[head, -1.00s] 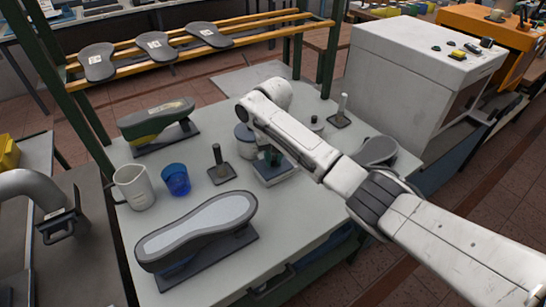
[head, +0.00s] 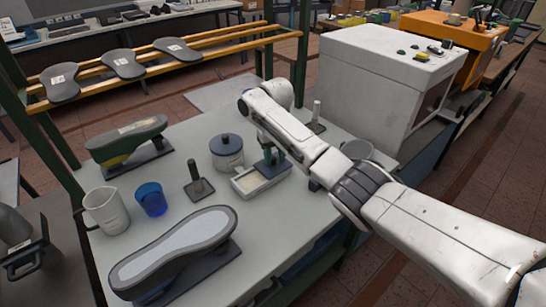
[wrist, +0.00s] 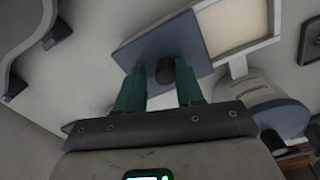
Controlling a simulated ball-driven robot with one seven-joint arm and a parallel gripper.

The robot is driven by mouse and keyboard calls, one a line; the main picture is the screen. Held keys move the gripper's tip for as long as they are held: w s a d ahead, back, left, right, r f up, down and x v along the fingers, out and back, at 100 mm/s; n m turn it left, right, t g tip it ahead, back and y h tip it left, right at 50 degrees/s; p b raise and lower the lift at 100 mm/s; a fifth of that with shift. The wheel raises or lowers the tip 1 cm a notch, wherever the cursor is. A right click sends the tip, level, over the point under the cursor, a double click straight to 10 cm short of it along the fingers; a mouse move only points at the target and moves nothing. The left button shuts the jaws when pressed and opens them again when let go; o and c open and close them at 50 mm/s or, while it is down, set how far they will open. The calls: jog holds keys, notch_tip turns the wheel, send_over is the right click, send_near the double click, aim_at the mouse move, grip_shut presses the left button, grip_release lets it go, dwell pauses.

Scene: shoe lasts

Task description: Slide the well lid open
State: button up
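The well (head: 241,184) is a small pale-rimmed box on the bench, and its cream inside shows in the head view. The well also shows at the top of the wrist view (wrist: 242,48). The flat blue-grey lid (wrist: 140,50) sits off to one side of the opening, leaving much of the well uncovered. A dark round knob (wrist: 165,71) stands on the lid. My gripper (wrist: 160,68) has its green fingers apart on either side of the knob, with a gap visible on one side. In the head view my gripper (head: 271,160) partly hides the lid.
A lidded grey pot (head: 227,153) stands just behind the well. A dark upright peg (head: 196,182), a blue cup (head: 151,199) and a white jug (head: 106,211) stand to the left. A shoe last (head: 175,250) lies in front. A white cabinet (head: 365,85) stands behind right.

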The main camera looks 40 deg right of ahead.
aim_at(274, 157)
jog(key=shift+o, duration=0.8)
jog(key=shift+a, duration=0.1)
jog(key=shift+r, duration=0.15)
notch_tip(274, 157, up, 10)
jog(key=shift+r+b, duration=0.25)
jog(key=shift+b, duration=0.15)
